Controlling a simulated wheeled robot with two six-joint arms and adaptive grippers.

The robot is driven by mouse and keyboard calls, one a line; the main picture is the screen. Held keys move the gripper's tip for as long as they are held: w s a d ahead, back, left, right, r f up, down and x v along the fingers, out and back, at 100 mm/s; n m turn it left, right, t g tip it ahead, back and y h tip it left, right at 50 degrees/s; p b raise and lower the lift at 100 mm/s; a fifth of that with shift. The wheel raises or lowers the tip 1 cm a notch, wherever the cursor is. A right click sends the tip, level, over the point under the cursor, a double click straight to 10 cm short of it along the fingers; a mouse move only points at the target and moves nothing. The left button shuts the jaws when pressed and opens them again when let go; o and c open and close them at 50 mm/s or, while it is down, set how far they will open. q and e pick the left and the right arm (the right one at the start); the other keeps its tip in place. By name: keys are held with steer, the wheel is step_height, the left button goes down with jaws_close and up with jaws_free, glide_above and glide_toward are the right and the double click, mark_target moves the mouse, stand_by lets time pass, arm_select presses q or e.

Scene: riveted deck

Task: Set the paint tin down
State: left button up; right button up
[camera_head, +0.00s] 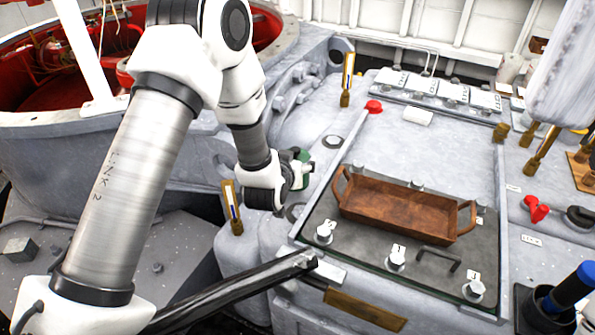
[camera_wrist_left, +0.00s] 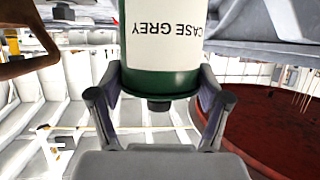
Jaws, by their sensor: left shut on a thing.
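The paint tin (camera_wrist_left: 160,82) is dark green with a white label reading "CASE GREY", which appears upside down in the left wrist view. My left gripper (camera_wrist_left: 157,105) is shut on it, with one finger on each side. In the head view my left gripper (camera_head: 299,170) is left of the brown tray, above the grey deck housing. Only a small green part of the tin (camera_head: 304,156) shows there, and the gripper hides most of it. I cannot tell how far the tin is above the surface. My right gripper is not in view.
A brown wooden tray (camera_head: 400,216) with two handles sits on a dark panel with several white knobs. A red knob (camera_head: 374,106) and a white roll (camera_head: 418,117) lie behind it. A blue-handled tool (camera_head: 574,287) stands front right. The grey surface behind the tray is mostly clear.

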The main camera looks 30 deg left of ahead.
arm_select(q)
step_height(320, 180, down, 3)
steer(key=shift+d+r, duration=0.1)
steer(key=shift+d, duration=0.05)
steer(key=shift+f, duration=0.25)
steer(key=shift+f, duration=0.15)
steer(key=o, duration=1.7)
